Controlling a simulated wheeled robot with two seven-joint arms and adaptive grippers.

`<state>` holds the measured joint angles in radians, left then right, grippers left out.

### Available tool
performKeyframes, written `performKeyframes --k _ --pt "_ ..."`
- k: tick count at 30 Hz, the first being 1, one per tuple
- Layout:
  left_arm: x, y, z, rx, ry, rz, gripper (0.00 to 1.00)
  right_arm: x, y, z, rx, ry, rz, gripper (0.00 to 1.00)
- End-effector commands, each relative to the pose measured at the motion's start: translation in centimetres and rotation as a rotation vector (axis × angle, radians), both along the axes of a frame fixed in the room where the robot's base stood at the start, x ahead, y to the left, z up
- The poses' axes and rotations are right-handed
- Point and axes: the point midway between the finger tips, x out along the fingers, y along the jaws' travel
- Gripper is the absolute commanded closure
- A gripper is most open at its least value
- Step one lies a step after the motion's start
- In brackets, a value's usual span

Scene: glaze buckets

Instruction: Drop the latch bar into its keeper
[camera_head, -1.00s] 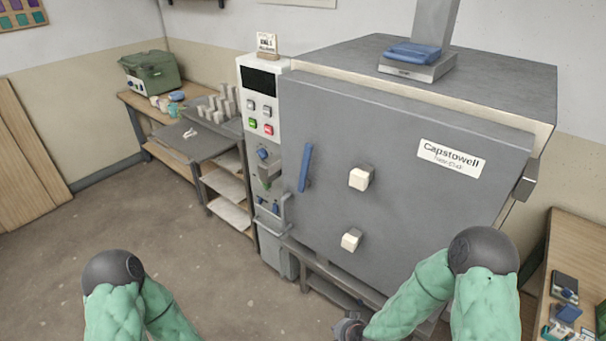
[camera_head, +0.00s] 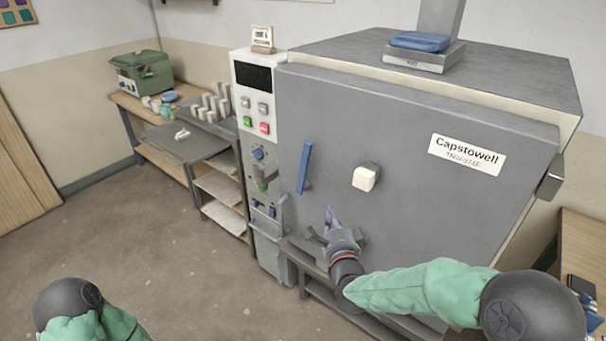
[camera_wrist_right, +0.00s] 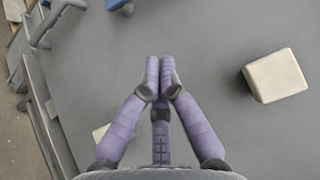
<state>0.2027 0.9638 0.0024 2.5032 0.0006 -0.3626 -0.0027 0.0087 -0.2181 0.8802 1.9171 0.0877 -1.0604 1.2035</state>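The latch bar (camera_head: 304,167) is a slim blue bar on the left part of the grey kiln door, near upright with its top leaning slightly right. Its lower end (camera_wrist_right: 119,4) shows at the top of the right wrist view. A grey bracket (camera_head: 281,212), seemingly the keeper, stands at the door's left edge, below and left of the bar; it also shows in the right wrist view (camera_wrist_right: 40,30). My right gripper (camera_head: 331,214) is before the door, below and right of the bar, its purple fingers together and empty. My left gripper is out of view.
A cream knob (camera_head: 365,178) juts from the door right of the bar; a second cream block (camera_wrist_right: 100,132) is mostly hidden by my fingers. A control panel (camera_head: 259,100) stands left of the door. A shelf bench (camera_head: 192,148) is farther left, with open floor before it.

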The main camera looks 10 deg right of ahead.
Motion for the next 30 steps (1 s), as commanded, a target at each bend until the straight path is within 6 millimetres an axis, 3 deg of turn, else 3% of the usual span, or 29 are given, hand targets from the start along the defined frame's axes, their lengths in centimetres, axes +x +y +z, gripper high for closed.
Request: performKeyframes --k 6,20,25,30 --pt "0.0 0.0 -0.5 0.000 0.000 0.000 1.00 -0.3 -0.7 2.9 0.074 -0.104 -0.024 1.00" --pt "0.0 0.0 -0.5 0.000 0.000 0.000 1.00 -0.2 -0.8 3.3 0.084 -0.116 -0.026 1.00" --pt "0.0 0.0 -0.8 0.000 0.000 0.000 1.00 1.3 -1.0 3.4 0.084 -0.116 -0.026 1.00" --pt "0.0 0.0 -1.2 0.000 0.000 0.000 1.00 4.2 -1.4 3.7 0.083 -0.117 -0.027 1.00"
